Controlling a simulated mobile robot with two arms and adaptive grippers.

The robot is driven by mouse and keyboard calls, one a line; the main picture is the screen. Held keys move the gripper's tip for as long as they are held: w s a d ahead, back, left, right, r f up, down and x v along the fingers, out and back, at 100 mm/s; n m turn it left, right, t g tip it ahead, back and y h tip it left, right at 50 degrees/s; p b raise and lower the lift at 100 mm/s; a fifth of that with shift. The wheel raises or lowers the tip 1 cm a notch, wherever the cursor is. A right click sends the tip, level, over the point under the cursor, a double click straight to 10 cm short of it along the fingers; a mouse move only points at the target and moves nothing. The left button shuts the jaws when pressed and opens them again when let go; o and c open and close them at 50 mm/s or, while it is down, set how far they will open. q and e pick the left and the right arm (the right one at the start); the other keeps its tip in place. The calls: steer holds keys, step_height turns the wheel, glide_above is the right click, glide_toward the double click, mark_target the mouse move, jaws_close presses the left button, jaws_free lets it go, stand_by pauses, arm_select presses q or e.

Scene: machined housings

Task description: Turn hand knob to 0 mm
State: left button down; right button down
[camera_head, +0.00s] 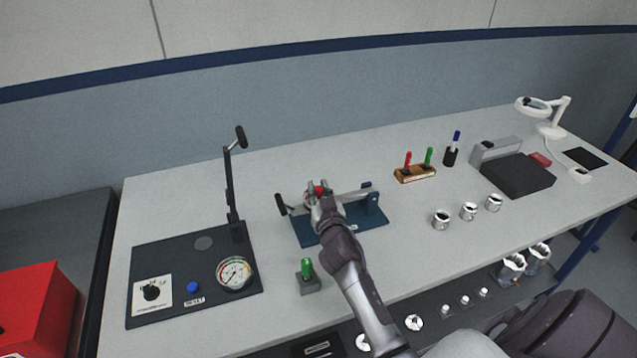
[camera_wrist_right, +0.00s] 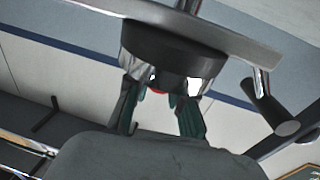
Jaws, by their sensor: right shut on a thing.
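The teal fixture (camera_head: 372,218) stands mid-table with a grey bar and a black-handled crank (camera_head: 281,203) at its left end. My right gripper (camera_head: 319,190) reaches over it and is shut on a round metal part with a dark band (camera_wrist_right: 170,52), seen between the fingers in the right wrist view. A small red spot shows between the fingertips. Which knob carries the mm scale is too small to read. My left gripper is out of view.
The dark panel (camera_head: 180,312) also bears a round gauge (camera_head: 234,272), a blue button (camera_head: 193,287) and an upright lever (camera_head: 231,185). A green-topped piece (camera_head: 307,268) stands in front of the fixture. Housings (camera_head: 441,219), a gauge rack (camera_head: 416,173) and a black box (camera_head: 517,177) are at right.

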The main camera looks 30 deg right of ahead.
steer(key=n+y+p, duration=0.2)
steer(key=y, duration=0.1)
steer(key=n+t+y+p, duration=0.1)
steer(key=shift+d+r+y, duration=0.2)
steer(key=shift+r+y, duration=0.1)
steer(key=shift+n+y, duration=0.5)
steer(key=shift+y, duration=0.1)
steer(key=shift+f+n+y+p, duration=0.1)
steer(key=shift+n+y+p, duration=0.25)
steer(key=shift+y, duration=0.25)
steer(key=n+y, duration=0.2)
steer(key=y, duration=0.1)
steer(key=shift+f, duration=0.15)
steer(key=shift+f+n+y+b, duration=0.1)
steer(key=shift+n+y+b, duration=0.25)
steer(key=shift+y+b, duration=0.3)
steer(key=n+g+y+b, duration=0.1)
steer(key=n+y+b, duration=0.1)
steer(key=y+b, duration=0.1)
steer(key=n+g+y+b, duration=0.2)
steer(key=y, duration=0.1)
steer(key=shift+f+n+g+b, duration=0.1)
steer(key=shift+n+g+b, duration=0.2)
steer(key=shift+b, duration=0.1)
steer(key=shift+a+r+n+g+y+b, duration=0.1)
steer(key=shift+r+n+g+y+b, duration=0.1)
steer(key=shift+n+g+y+b, duration=0.7)
